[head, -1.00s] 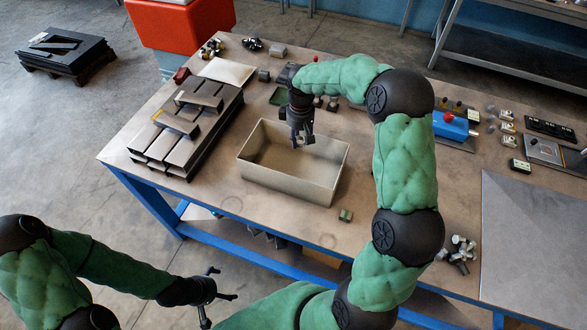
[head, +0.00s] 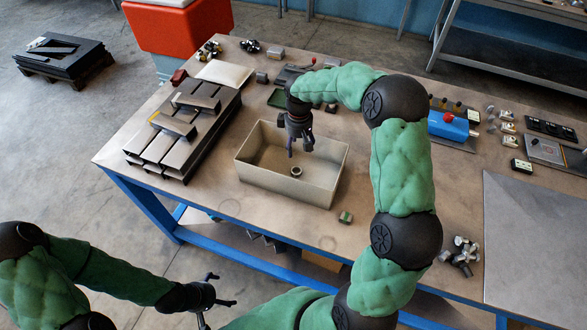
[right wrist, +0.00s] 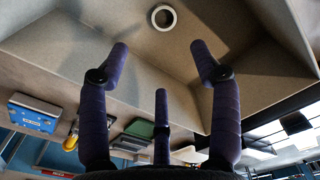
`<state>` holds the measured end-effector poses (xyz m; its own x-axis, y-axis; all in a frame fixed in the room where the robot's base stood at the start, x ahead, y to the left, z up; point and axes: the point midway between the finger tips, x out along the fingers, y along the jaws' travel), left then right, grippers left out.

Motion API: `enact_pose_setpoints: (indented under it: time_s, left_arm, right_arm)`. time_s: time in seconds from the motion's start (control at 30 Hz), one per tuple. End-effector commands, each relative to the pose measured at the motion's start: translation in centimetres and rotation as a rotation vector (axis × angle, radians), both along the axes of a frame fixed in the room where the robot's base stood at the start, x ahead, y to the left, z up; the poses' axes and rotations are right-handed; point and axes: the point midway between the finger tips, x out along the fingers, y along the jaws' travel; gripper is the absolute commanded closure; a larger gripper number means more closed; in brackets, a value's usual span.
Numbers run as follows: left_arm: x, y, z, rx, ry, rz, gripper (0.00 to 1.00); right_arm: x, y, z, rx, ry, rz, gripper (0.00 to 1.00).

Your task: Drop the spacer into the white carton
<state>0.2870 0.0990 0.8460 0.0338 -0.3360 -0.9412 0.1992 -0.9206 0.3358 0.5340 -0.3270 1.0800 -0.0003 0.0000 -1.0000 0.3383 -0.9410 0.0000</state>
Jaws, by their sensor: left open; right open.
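The spacer (head: 296,171), a small pale ring with a dark hole, is inside the white carton (head: 318,189), an open cream-coloured box on the table. The spacer also shows in the right wrist view (right wrist: 163,18), apart from my fingers, against the carton's inner surface. My right gripper (head: 298,151) is over the carton, pointing down, open and empty. In the right wrist view its fingers (right wrist: 160,62) are spread with nothing between them. My left gripper (head: 222,290) is at the lower left, off the table's near side, open and empty.
A stack of dark metal bars (head: 186,130) stands left of the carton. A small green block (head: 346,217) lies near its front right corner. Metal fittings (head: 461,252) and a blue device (head: 450,124) are to the right. The table's front left is clear.

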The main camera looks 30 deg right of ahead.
Motion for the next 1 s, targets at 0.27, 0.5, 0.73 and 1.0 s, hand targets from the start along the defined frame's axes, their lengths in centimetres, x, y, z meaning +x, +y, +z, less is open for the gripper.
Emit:
enact_pose_setpoints:
  time_s: [0.27,0.5,0.73,1.0]
  left_arm:
    - [0.0,0.0,0.0,0.000,0.000,0.000,0.00]
    - [0.0,0.0,0.0,0.000,0.000,0.000,0.00]
    - [0.0,0.0,0.0,0.000,0.000,0.000,0.00]
    - [0.0,0.0,0.0,0.000,0.000,0.000,0.00]
  right_arm:
    - [0.1,0.0,2.2,-0.001,-0.005,-0.001,0.36]
    - [0.1,0.0,6.9,-0.001,-0.004,0.000,0.36]
    - [0.1,0.0,10.5,-0.001,-0.003,0.000,0.36]
    - [0.1,0.0,12.0,0.000,0.000,0.000,0.36]
